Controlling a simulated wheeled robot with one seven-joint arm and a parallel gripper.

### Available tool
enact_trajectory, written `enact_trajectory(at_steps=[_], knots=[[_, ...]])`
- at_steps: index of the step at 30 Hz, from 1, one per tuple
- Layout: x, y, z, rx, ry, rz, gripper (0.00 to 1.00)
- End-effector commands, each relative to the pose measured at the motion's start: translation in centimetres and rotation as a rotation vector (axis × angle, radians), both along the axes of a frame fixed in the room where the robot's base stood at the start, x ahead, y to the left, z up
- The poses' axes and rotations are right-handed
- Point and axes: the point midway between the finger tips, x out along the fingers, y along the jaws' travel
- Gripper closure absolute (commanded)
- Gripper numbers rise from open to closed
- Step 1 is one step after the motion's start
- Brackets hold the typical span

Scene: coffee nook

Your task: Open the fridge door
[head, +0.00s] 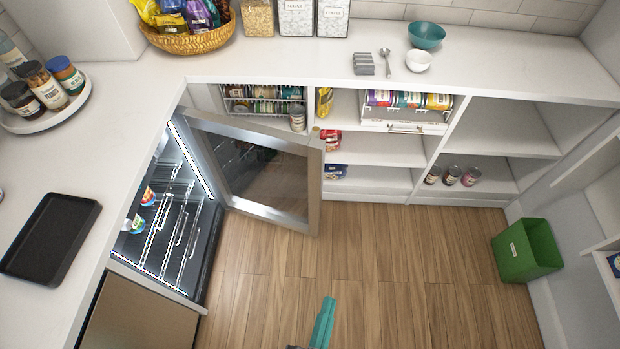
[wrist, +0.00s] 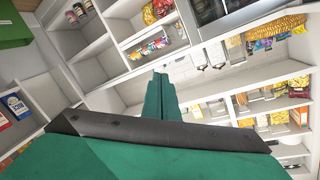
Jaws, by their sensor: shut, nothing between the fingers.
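The under-counter fridge (head: 153,262) is at the left in the head view, its lit inside and wire racks showing. Its glass door (head: 310,190) with a steel frame stands wide open, swung out over the floor toward the shelves. My gripper (head: 326,305) is at the bottom middle of the head view, over the wood floor. It is apart from the door, to the right of and nearer than it. Its teal fingers are shut together and empty, as the wrist view (wrist: 160,85) also shows. A steel-framed dark panel, perhaps the door, shows at the top of the wrist view.
White open shelves (head: 375,148) with cans and packets line the back wall. A green bin (head: 526,250) stands on the floor at the right. A black tray (head: 50,240) lies on the left counter. The wood floor (head: 400,260) between is clear.

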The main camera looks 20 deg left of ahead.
Motion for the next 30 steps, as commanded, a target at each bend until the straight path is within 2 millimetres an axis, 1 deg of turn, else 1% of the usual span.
enact_trajectory(at_steps=[1, 5, 9, 11, 12, 14, 18, 21, 25, 27, 30], knots=[[1.6, 0.7, -0.9, 0.138, -0.024, 0.002, 1.00], [5.3, 2.2, -3.1, 0.534, -0.063, -0.006, 1.00], [9.6, 4.3, -5.3, 0.959, -0.078, -0.010, 1.00], [11.5, 5.4, -6.2, 1.138, -0.078, -0.012, 1.00], [12.7, 6.1, -6.9, 1.258, -0.073, -0.014, 1.00], [14.7, 7.5, -7.7, 1.438, -0.066, -0.018, 1.00], [19.1, 10.9, -9.7, 1.842, -0.035, -0.039, 1.00], [21.8, 13.5, -10.8, 2.095, -0.006, -0.064, 1.00], [24.3, 16.3, -12.0, 2.346, 0.025, -0.103, 1.00], [25.1, 17.4, -12.4, 2.437, 0.037, -0.122, 1.00], [25.8, 18.3, -12.8, 2.517, 0.045, -0.141, 1.00]])
